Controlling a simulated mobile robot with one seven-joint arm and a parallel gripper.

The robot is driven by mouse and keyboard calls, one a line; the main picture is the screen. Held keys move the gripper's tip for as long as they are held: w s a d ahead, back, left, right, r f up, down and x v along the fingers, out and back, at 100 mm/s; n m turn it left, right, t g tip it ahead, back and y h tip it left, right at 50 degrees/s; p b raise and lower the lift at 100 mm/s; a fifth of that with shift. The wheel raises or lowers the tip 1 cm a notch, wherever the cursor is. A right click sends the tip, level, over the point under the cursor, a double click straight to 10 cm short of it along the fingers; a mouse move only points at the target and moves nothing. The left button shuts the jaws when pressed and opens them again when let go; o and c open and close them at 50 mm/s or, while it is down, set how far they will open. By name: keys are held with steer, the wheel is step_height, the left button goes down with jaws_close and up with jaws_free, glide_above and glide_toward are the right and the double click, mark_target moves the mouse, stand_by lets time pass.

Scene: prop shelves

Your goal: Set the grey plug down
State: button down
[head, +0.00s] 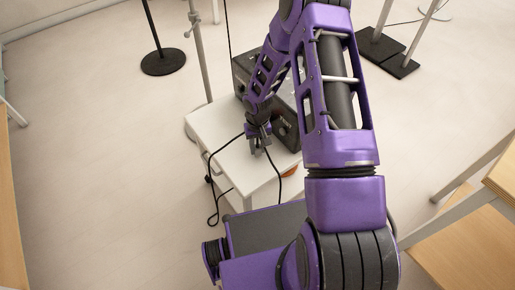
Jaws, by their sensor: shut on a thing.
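My gripper (259,146) is shut and points down over the white cabinet top (222,133). It appears to hold the grey plug, which is small and mostly hidden between the fingers. A thin black cable (212,170) runs from the gripper over the cabinet's left edge and hangs in a loop beside it. I cannot tell whether the plug touches the top.
A black amplifier-like box (243,74) stands on the cabinet behind my gripper, partly hidden by my arm. Stands with dark bases (164,62) are on the floor behind. Wooden furniture (460,235) is at right. The cabinet top's left part is clear.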

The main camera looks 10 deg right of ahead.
mark_target(257, 145)
steer(key=shift+f, duration=0.1)
steer(key=shift+f, duration=0.15)
steer(key=c, duration=0.6)
jaws_free()
step_height(257, 145, up, 12)
steer(key=shift+r+p, duration=0.2)
steer(key=shift+p, duration=0.9)
